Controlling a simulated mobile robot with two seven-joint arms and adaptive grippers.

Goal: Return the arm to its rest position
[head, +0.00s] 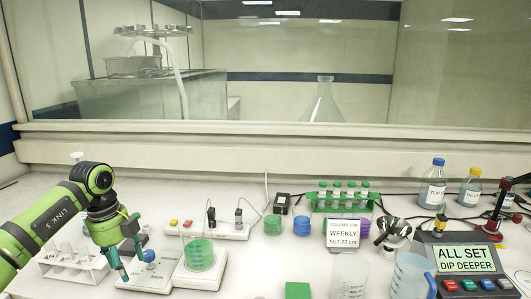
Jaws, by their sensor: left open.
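My left arm, green and black, comes in from the left edge. Its gripper (132,264) points down over the bench with its teal fingers apart. No object shows between them. The fingers are beside a small white device with a blue knob (149,256); I cannot tell whether they touch it. My right gripper is not in view.
A white tube rack (72,268) stands left of the gripper. A green-filled beaker (199,254) sits on a white plate to its right. A power strip (207,230) lies behind. A green tube rack (343,197), a sign (344,233) and a console (459,262) stand further right.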

